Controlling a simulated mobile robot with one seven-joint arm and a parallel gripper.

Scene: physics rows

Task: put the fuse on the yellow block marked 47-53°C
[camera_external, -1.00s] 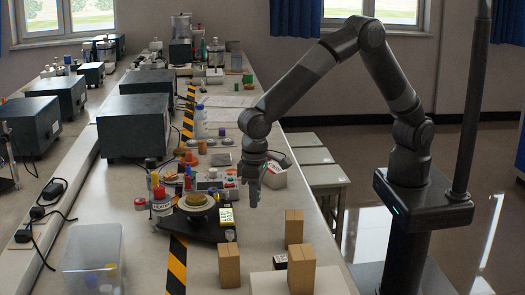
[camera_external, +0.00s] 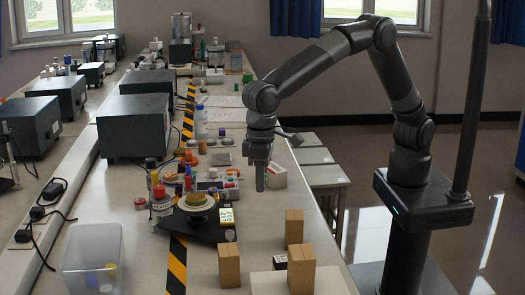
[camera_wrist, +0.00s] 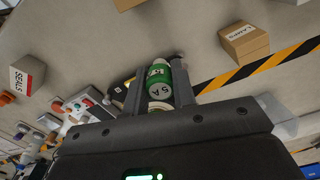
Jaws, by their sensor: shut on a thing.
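My gripper (camera_external: 261,184) is above the right part of the bench in the external view, pointing down. In the wrist view my gripper (camera_wrist: 156,90) is shut on the fuse (camera_wrist: 158,75), a green cylinder with pale ends and "5 A" print, lying between the fingers. The fuse cannot be made out in the external view.
Cardboard blocks (camera_external: 229,266) (camera_external: 294,228) stand at the front right. A round dish (camera_external: 196,202) sits on the platform, with bottles (camera_external: 161,203) to its left. A white box (camera_external: 273,173) is beside my gripper. A clear bin (camera_external: 92,262) stands front left.

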